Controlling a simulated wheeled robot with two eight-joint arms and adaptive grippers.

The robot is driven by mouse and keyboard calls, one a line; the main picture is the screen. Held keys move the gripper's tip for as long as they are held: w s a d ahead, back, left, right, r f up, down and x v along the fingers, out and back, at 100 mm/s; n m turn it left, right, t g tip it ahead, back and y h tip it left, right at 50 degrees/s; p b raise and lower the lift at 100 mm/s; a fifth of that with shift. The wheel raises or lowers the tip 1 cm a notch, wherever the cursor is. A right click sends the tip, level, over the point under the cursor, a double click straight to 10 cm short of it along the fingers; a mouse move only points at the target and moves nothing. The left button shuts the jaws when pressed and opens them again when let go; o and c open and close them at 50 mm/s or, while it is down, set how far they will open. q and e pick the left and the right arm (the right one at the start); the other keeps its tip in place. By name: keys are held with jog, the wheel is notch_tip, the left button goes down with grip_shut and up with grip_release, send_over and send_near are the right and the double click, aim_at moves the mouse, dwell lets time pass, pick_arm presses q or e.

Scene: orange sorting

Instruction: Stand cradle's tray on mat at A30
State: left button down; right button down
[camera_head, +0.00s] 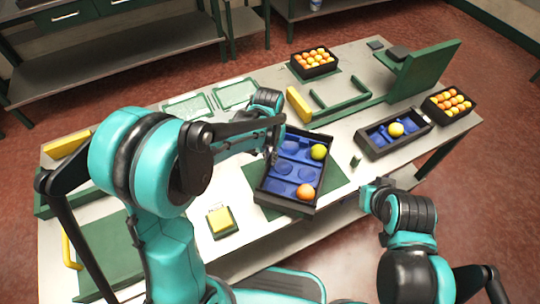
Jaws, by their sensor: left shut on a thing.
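A black-walled tray (263,187) with a blue compartmented inside is over a dark green mat (336,181) at the table's front middle. A yellow-green fruit (318,152) is in its far right part and an orange fruit (305,191) in its near right part; the other compartments I can see look empty. My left gripper (272,155) is shut on the tray's left wall. I cannot tell whether the tray touches the mat. My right gripper (370,196) is by the front edge, apart from the tray; its fingers are unclear. No A30 label is readable.
A green cradle-like frame (345,103) with a yellow bar (298,104) stands behind. A second tray (372,152) with one yellow fruit is at right. Crates of fruit (314,73) (449,115) stand farther off.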

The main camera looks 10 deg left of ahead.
pick_arm(q)
jog(key=shift+f, duration=0.6)
jog(key=c, duration=1.6)
grip_release()
jog(key=shift+r, duration=0.1)
notch_tip(320, 180, up, 12)
jog(key=s+a+t, duration=0.2)
jog(key=s+a, duration=0.1)
jog(key=s, duration=0.1)
jog(key=s+a+n+t, duration=0.1)
jog(key=s+a+t, duration=0.1)
jog(key=s, duration=0.3)
jog(key=s+a+t, duration=0.3)
jog(key=s+a, duration=0.1)
jog(key=shift+s+r+n, duration=0.1)
jog(key=shift+s+n, duration=0.15)
jog(key=shift+n, duration=0.15)
